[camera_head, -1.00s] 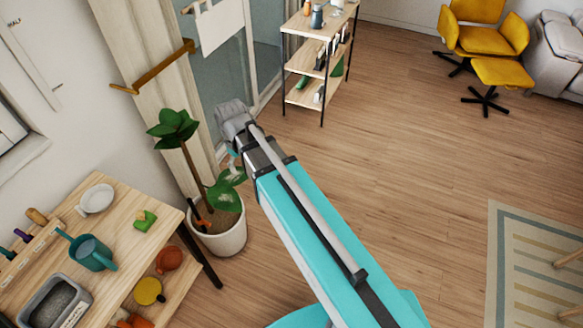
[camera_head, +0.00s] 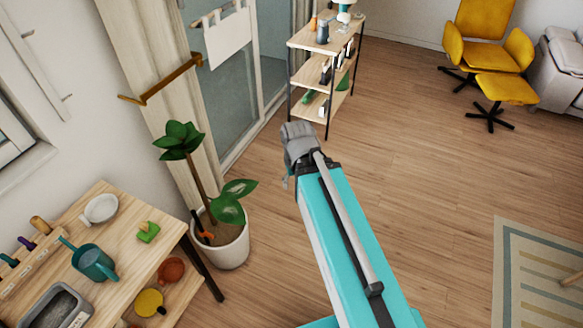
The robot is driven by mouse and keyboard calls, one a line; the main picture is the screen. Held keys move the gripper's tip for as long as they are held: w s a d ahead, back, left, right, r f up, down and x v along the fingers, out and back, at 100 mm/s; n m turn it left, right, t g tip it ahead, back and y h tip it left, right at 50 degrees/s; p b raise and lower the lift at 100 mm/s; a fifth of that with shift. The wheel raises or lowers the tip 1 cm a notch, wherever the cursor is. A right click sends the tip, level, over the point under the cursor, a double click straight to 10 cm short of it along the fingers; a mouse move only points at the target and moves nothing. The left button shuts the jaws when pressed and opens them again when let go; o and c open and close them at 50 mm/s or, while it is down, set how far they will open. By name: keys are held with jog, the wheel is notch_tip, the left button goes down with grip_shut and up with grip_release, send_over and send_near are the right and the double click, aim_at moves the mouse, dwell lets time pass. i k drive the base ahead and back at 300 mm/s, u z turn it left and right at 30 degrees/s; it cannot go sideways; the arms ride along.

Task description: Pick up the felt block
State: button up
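No thing in view is surely the felt block. A small green notched piece (camera_head: 148,231) lies on the wooden table (camera_head: 171,219) at the lower left; I cannot tell whether it is felt. My arm reaches up from the bottom of the picture over the floor. The grey end of the arm, with my gripper (camera_head: 287,182) mostly hidden behind it, is in the middle, to the right of the table and apart from it. The fingers do not show clearly.
The table also holds a white dish (camera_head: 101,208), a teal watering can (camera_head: 95,263) and a grey tray (camera_head: 56,303). A potted plant (camera_head: 228,251) stands between table and arm. A shelf rack (camera_head: 322,42) stands behind. The wooden floor at right is open up to the rug (camera_head: 510,250).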

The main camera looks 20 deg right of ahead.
aim_at(148, 231)
jog(key=u, duration=1.3)
